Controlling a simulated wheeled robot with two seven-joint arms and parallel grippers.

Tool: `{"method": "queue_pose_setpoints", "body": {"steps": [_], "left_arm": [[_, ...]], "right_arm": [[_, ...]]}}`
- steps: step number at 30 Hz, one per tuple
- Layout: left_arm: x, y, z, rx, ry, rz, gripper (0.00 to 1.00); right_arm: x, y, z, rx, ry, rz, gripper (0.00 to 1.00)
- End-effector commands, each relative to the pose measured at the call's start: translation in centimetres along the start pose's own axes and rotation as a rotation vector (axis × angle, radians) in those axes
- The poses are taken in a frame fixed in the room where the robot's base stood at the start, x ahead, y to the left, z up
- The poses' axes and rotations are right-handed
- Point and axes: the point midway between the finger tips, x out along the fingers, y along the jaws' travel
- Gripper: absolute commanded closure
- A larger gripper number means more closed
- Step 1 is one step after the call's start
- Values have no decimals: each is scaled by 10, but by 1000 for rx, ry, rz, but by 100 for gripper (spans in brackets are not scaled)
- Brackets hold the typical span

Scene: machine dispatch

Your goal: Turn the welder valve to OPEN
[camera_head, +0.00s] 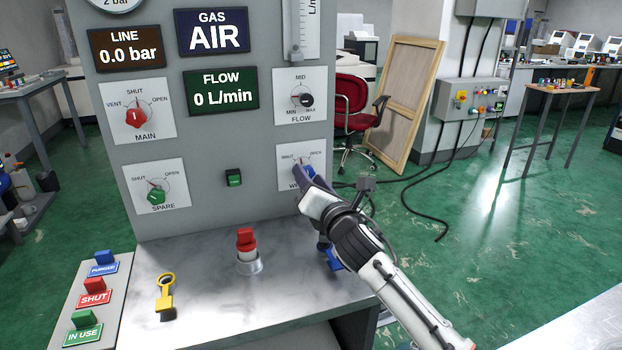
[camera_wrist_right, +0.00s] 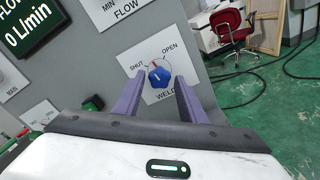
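The welder valve is a blue knob (camera_wrist_right: 160,77) on a white plate marked SHUT on the left and OPEN on the right. In the head view the knob (camera_head: 309,172) is partly hidden behind my right gripper (camera_head: 304,180). In the right wrist view, the two purple fingers of my right gripper (camera_wrist_right: 159,80) stand apart on either side of the knob, with a visible gap to it. The gripper is open and holds nothing. The knob's exact pointer angle is too small to read surely. My left gripper is not in view.
The FLOW knob (camera_head: 302,99) sits above the welder plate. The red MAIN knob (camera_head: 136,117) and green SPARE knob (camera_head: 156,193) are on the panel's left.

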Motion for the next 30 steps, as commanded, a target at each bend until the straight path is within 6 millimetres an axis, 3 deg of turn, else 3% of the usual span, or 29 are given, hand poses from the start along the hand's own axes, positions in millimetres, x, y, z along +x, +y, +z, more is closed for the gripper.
{"method": "queue_pose_setpoints", "body": {"steps": [14, 30], "left_arm": [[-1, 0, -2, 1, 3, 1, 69], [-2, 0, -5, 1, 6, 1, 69]], "right_arm": [[-7, 0, 1, -1, -2, 0, 55], [-89, 0, 1, -2, -1, 1, 55]]}}
